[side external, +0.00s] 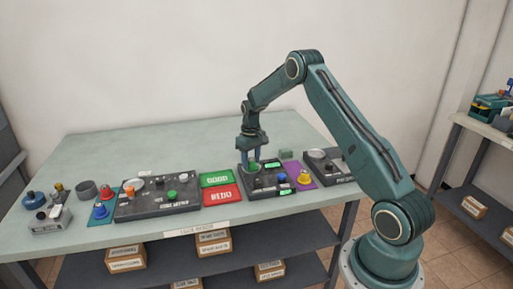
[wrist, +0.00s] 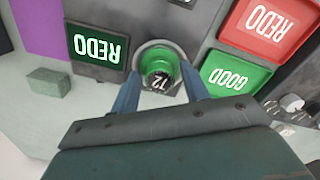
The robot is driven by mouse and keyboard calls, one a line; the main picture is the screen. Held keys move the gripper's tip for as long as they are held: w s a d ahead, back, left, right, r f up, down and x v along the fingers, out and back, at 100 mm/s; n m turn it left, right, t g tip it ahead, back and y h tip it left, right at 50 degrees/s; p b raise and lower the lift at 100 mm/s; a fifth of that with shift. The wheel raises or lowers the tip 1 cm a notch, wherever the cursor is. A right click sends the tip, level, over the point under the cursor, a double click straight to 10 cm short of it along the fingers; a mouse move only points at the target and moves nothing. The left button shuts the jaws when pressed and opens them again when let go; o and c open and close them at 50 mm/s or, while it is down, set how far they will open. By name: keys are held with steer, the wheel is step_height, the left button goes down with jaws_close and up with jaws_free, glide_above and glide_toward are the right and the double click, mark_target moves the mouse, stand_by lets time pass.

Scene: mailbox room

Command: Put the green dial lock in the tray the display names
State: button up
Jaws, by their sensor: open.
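The green dial lock (wrist: 160,66), marked 72, sits in a round grey seat on a dark panel in the wrist view. My gripper (wrist: 160,86) is open, with one blue finger on each side of the lock; whether they touch it I cannot tell. In the side view my gripper (side external: 251,158) points down at the panel's left part, and the lock is too small there to make out clearly. The lit display (wrist: 98,48) reads REDO. The red REDO tray (side external: 222,195) lies left of the panel, in front of the green GOOD tray (side external: 217,178).
A dark panel (side external: 150,208) with a green knob (side external: 172,194) stands left of the trays. A purple mat (side external: 300,173) with a yellow-orange item is right of my gripper. A green block (side external: 285,154) lies behind. The table's back left (side external: 130,155) is clear.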

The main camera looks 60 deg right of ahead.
steer(key=c, duration=0.8)
steer(key=shift+r, duration=0.1)
steer(key=shift+c, duration=0.2)
steer(key=shift+r, duration=0.1)
steer(key=shift+r, duration=2.1)
steer(key=a, duration=1.3)
steer(key=shift+w+a+f, duration=0.2)
steer(key=shift+a+f, duration=0.1)
steer(key=shift+f, duration=0.1)
